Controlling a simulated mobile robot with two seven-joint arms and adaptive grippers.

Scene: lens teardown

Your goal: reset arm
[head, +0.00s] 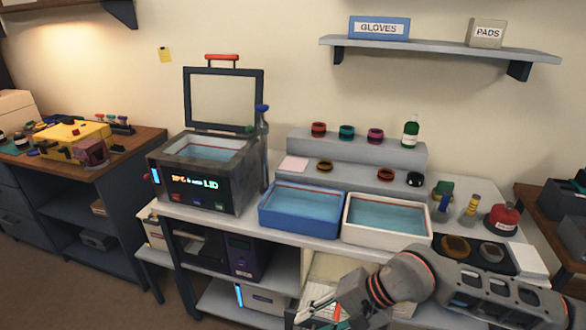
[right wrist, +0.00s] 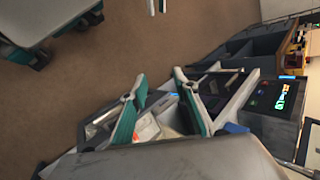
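My right gripper (head: 318,313) shows at the bottom of the head view, at the end of my grey arm with orange rings. The arm reaches in from the lower right, in front of the bench. The right wrist view shows the two teal-padded fingers of this gripper (right wrist: 158,92) spread apart, with nothing held between them. Behind them are lower-shelf items, too blurred to name. My left gripper and arm are not in view.
The bench holds a blue basin (head: 268,222), a white basin (head: 348,236), and a bath (head: 160,178) with a lit display and raised lid. Open floor (right wrist: 100,85) shows in the wrist view.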

